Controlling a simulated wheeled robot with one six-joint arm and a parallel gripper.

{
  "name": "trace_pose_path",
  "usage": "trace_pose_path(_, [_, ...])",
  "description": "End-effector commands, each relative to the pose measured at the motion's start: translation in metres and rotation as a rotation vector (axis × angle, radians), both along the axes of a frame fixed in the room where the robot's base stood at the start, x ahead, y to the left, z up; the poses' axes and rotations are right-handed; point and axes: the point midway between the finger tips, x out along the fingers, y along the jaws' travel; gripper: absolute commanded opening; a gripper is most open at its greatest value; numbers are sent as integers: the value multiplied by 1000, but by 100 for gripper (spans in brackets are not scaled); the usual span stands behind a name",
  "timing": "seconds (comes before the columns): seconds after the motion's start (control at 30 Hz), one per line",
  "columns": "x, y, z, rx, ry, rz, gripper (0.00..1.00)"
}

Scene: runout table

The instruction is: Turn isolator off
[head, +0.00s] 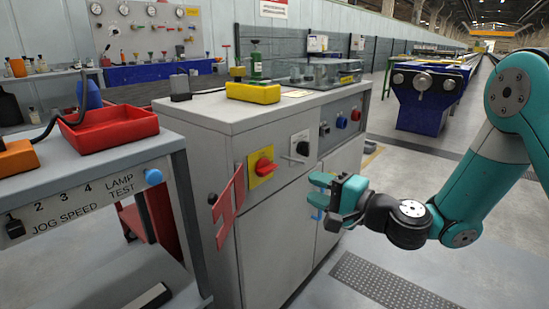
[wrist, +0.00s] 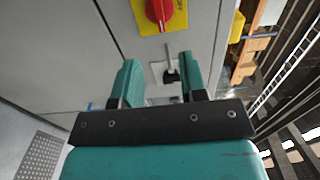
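A red rotary knob (head: 264,166) on a yellow plate (head: 254,180), which looks like the isolator, is on the front of the grey cabinet (head: 270,210). It also shows at the top of the wrist view (wrist: 158,10). To its right is a black-handled switch (head: 302,148) on a white plate. In the wrist view that switch (wrist: 171,75) appears between my finger tips. My gripper (head: 314,190) is open and empty, in front of the cabinet, to the right of and below the red knob. It appears apart from both switches. I cannot read the knob's position marks.
A red tag-like plate (head: 228,208) sticks out at the cabinet's left corner, near the red knob. A bench with a red tray (head: 100,130) and a jog speed panel stands at left. Blue and red buttons (head: 341,121) are further right.

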Motion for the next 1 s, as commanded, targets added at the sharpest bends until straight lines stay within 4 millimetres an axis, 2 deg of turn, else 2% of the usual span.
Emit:
trace_pose_path(0.03, [5, 9, 8, -1, 1, 5, 39])
trace_pose_path(0.1, [14, 21, 8, -1, 0, 5, 39])
trace_pose_path(0.3, [41, 56, 1, -2, -5, 5, 39])
trace_pose_path(0.5, [62, 82, 0, -1, -3, 4, 39])
trace_pose_path(0.7, [71, 92, -1, -1, -1, 1, 39])
trace_pose_path(0.97, [72, 93, -1, -1, 1, 1, 39])
trace_pose_path(1.0, [72, 93, -1, -1, 1, 1, 34])
